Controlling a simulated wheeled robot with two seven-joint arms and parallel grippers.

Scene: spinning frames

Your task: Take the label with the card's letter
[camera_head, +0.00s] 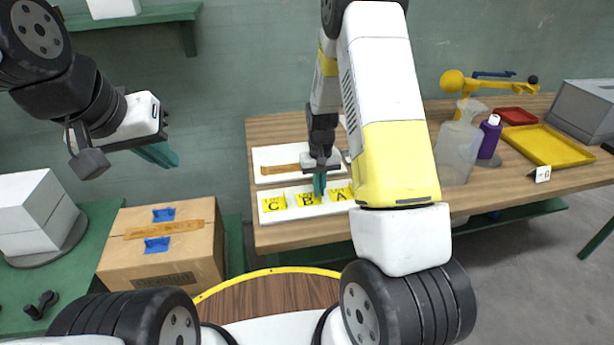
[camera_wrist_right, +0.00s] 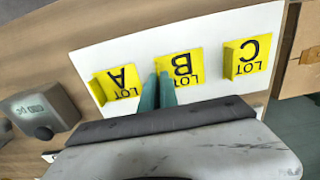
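Three yellow labels stand in a row on a white board (camera_head: 267,218): C (camera_head: 273,203), B (camera_head: 307,199) and A (camera_head: 338,194). The right wrist view shows A (camera_wrist_right: 118,82), B (camera_wrist_right: 182,68) and C (camera_wrist_right: 246,55) upside down, each reading "LOT". My right gripper (camera_head: 319,186) reaches down at label B. Its teal fingertips (camera_wrist_right: 159,88) are nearly together, at B's edge by the A side, and appear shut on that edge. My left gripper (camera_head: 160,154) hangs over the left side, away from the labels; its finger gap is hidden. I cannot identify the letter card for sure.
A second white board (camera_head: 262,158) with a wooden strip lies behind. A clear bottle (camera_head: 458,150), purple bottle (camera_head: 490,137), yellow tray (camera_head: 556,147) and small marked white card (camera_head: 541,174) stand to the right. A cardboard box (camera_head: 165,250) sits at left.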

